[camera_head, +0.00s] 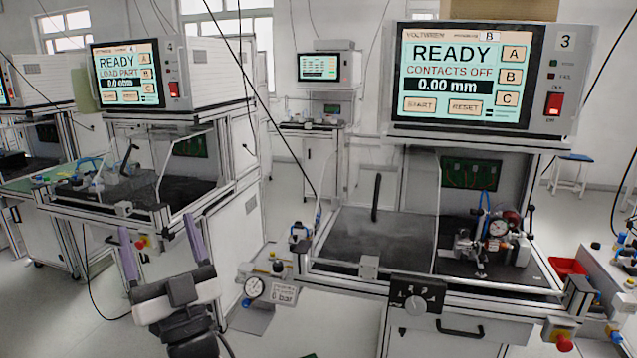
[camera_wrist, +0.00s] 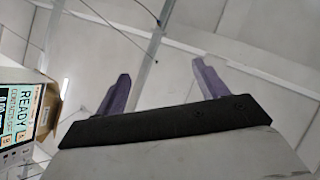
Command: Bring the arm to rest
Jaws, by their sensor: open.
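My gripper (camera_head: 161,254) is at the lower left of the head view, with its two purple fingers pointing up and standing wide apart. Nothing is between them. It is in front of the gap between the two test benches and touches neither. In the wrist view my gripper (camera_wrist: 161,88) is also open and empty, against the ceiling. The station 3 screen (camera_head: 461,75) reads READY, CONTACTS OFF and 0.00 mm. A tilted screen also shows at the left edge of the wrist view (camera_wrist: 20,120).
Floor shows between the benches.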

